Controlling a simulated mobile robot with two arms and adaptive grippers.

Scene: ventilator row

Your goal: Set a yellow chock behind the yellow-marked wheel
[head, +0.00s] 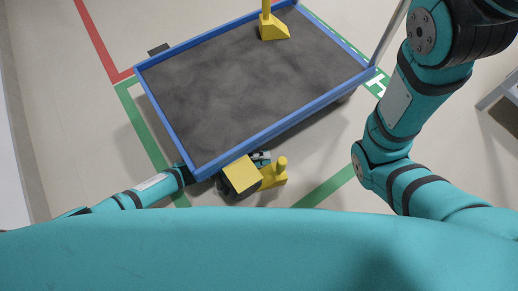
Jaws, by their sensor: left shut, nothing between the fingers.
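A yellow chock (273,178) with an upright knobbed handle stands on the floor by the cart's near edge. Just left of it a yellow square plate (240,175) sits over a dark wheel, mostly hidden. A second yellow chock (274,30) with a handle stands on the cart's bed at the far side. My left arm comes in low from the left and passes by the cart's near corner. My left gripper (260,157) shows only partly, beside the plate and chock; it is shut and empty. Contact with the chock cannot be told. My right gripper is out of view.
The cart has a blue rim (275,131) and a dark, mostly bare bed, with a pale handle post at right. Green and red lines mark the pale floor. My right arm bends close to the cart's right side. Floor at left is clear.

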